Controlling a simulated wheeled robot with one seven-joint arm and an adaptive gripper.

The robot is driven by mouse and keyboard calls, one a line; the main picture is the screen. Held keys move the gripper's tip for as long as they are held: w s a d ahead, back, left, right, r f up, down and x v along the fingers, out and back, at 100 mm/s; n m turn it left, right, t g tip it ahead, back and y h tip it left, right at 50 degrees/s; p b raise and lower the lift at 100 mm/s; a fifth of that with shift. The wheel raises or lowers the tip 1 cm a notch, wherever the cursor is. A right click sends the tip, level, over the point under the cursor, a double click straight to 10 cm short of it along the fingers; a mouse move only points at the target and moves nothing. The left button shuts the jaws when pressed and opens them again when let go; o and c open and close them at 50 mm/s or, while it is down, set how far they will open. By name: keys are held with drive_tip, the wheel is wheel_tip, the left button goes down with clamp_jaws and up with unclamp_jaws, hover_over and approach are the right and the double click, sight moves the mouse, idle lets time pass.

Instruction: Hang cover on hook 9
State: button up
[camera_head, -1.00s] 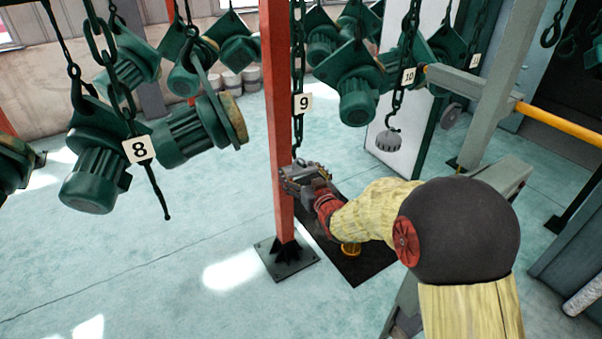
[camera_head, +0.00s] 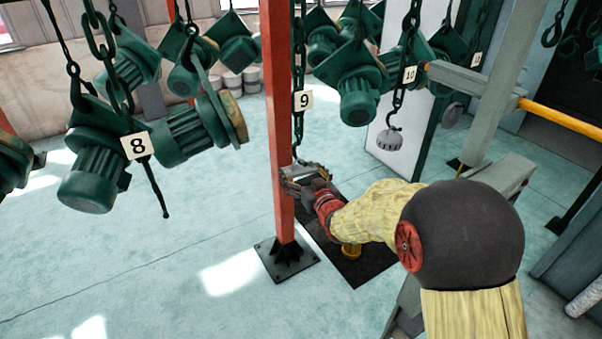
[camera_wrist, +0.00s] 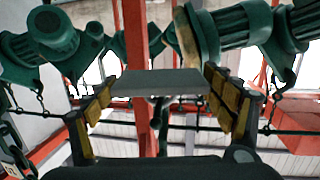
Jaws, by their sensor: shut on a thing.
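My gripper (camera_head: 305,180) is beside the red post, just below the chain with tag 9 (camera_head: 303,100). In the wrist view my gripper (camera_wrist: 160,82) has its yellow-padded fingers on either side of a flat grey piece, which I take to be the cover (camera_wrist: 158,84). In the head view the cover is small and mostly hidden by the gripper. The end of hook 9 (camera_head: 296,158) hangs right above the gripper. I cannot tell whether the hook touches the cover.
The red post (camera_head: 281,130) stands close at the gripper's left. A grey round part (camera_head: 390,139) hangs below tag 10 (camera_head: 409,75). Green motors (camera_head: 95,180) hang at the left near tag 8 (camera_head: 138,146). A yellow bar (camera_head: 560,123) is at the right.

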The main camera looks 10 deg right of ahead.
drive_tip(key=shift+r, duration=0.1)
drive_tip(key=o, duration=1.5)
drive_tip(key=shift+s, duration=0.2)
